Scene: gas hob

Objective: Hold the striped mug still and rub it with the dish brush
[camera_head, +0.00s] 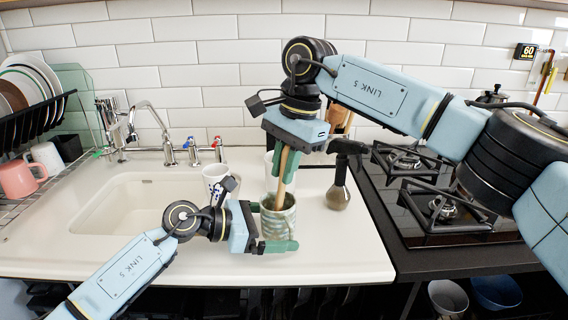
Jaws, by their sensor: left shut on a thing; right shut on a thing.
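The striped mug (284,222), pale with greyish-green bands, stands upright on the white counter right of the sink. My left gripper (270,229) comes in from the left and is shut on the mug, with one green finger across its near side low down. My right gripper (285,172) points down above the mug and is shut on the wooden handle of the dish brush (283,188). The handle runs down, slightly tilted, to the mug's mouth. The brush's head is hidden in or behind the mug, so I cannot tell whether it touches the wall.
A white mug with a dark pattern (213,178) stands behind my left wrist. A dark-topped bottle (338,194) stands close on the right, before the gas hob (445,214). The sink (120,205) and a dish rack (38,121) are left. The counter's front is clear.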

